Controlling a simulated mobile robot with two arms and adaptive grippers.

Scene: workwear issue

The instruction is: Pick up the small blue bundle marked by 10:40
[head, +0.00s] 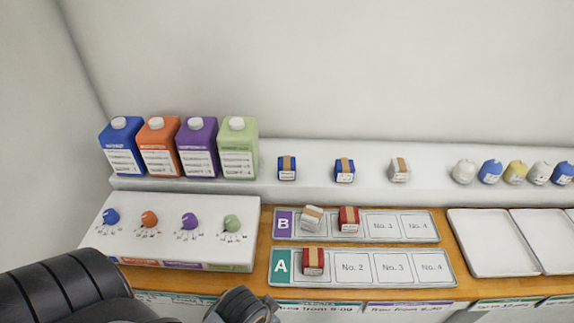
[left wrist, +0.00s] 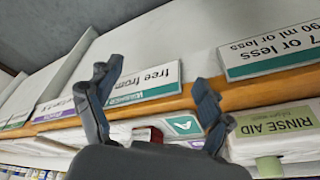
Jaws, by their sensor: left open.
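Two small blue bundles with tan bands stand on the white back shelf in the head view, a left one (head: 287,168) and a right one (head: 345,170). Their white labels are too small to read, so I cannot tell which is marked 10:40. My left gripper (left wrist: 155,86) is open and empty in the left wrist view, in front of the counter's label strip. Dark parts of my left arm show at the bottom left of the head view, in front of the counter and apart from both blue bundles. My right gripper is not in view.
A white bundle (head: 399,170) stands right of the blue ones. Tray B (head: 382,239) holds a white and a red bundle; tray A (head: 375,281) holds a red one. Jugs (head: 198,150) stand left, small rounded containers (head: 490,172) right. Empty white trays (head: 490,245) lie at right.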

